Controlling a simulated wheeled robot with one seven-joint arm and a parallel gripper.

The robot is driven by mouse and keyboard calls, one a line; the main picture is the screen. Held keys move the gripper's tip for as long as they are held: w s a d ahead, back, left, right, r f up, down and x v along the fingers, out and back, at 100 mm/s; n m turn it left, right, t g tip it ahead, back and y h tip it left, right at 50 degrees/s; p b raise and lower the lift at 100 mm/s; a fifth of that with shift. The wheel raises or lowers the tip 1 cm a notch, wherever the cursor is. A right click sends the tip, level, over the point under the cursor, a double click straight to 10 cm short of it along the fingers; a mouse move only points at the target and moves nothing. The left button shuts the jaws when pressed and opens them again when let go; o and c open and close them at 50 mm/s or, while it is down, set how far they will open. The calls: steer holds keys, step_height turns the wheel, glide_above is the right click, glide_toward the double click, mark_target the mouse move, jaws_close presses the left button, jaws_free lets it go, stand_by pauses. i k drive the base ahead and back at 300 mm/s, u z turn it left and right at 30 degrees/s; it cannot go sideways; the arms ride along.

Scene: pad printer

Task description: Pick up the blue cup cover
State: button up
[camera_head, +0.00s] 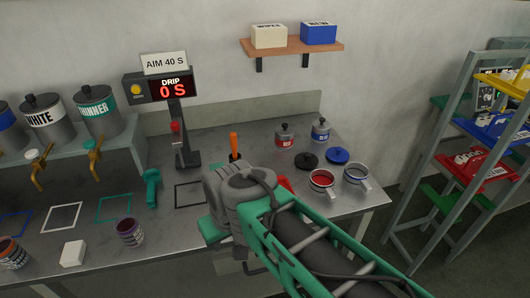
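The blue cup cover (338,156) is a round blue lid with a small knob. It lies flat on the grey bench toward the right, behind the open metal cup with a blue rim (357,175). A similar black cover (306,161) lies just left of it. My green and grey arm reaches in from the lower right and crosses the front of the bench, left of the blue cover. My gripper's fingers cannot be made out; they are hidden or outside the picture. Nothing of mine is seen touching the blue cover.
An open cup with red ink (322,183) stands in front of the covers. Red-labelled (285,135) and blue-labelled (320,131) cans stand behind them. The timer display post (182,130) and an orange-handled tool (234,145) stand left.

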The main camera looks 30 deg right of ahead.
mark_target(338, 155)
steer(key=u, duration=2.35)
steer(key=k, duration=2.8)
steer(key=z, duration=1.3)
steer(key=i, duration=0.95)
